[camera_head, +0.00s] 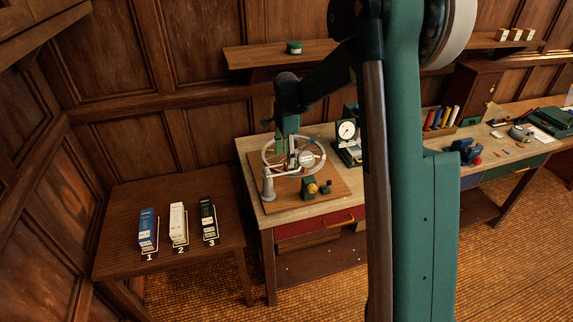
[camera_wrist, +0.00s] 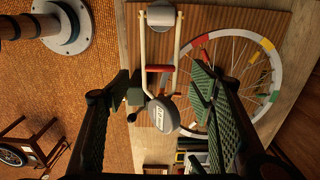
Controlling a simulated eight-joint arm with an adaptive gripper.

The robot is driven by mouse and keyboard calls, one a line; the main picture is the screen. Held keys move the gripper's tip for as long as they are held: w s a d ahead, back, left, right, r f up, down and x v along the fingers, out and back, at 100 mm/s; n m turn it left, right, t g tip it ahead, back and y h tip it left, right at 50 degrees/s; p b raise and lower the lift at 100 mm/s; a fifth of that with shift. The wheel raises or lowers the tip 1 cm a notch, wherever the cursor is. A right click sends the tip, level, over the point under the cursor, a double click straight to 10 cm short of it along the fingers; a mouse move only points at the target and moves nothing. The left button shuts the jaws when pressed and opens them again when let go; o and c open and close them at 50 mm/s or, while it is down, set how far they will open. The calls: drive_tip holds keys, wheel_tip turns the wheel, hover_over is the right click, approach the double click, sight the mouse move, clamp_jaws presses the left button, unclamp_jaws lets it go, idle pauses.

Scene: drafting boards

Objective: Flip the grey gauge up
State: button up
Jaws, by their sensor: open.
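The grey gauge (camera_wrist: 163,114) is a round grey disc with a pale printed label. It sits at the end of a pale two-armed frame (camera_wrist: 146,50) with a red crossbar (camera_wrist: 159,68). In the head view the gauge (camera_head: 307,158) shows in front of the spoked wheel (camera_head: 319,165). The wheel, with red, yellow and green rim marks, fills the right of the wrist view (camera_wrist: 271,50). My gripper (camera_wrist: 163,88) is open, with one finger left and one right of the gauge and frame. I cannot tell whether either finger touches. In the head view my gripper (camera_head: 290,150) is over the wheel.
The wheel stands on a wooden board (camera_head: 338,190) on the workbench (camera_head: 290,214). A dial instrument (camera_head: 347,131) stands to its right. Three numbered boxes, blue (camera_head: 147,228), white (camera_head: 177,221) and black (camera_head: 207,217), stand on the left table (camera_head: 121,204). The front part of that table is clear.

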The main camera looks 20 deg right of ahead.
drive_tip(key=shift+f, duration=2.25)
drive_tip(key=c, duration=1.2)
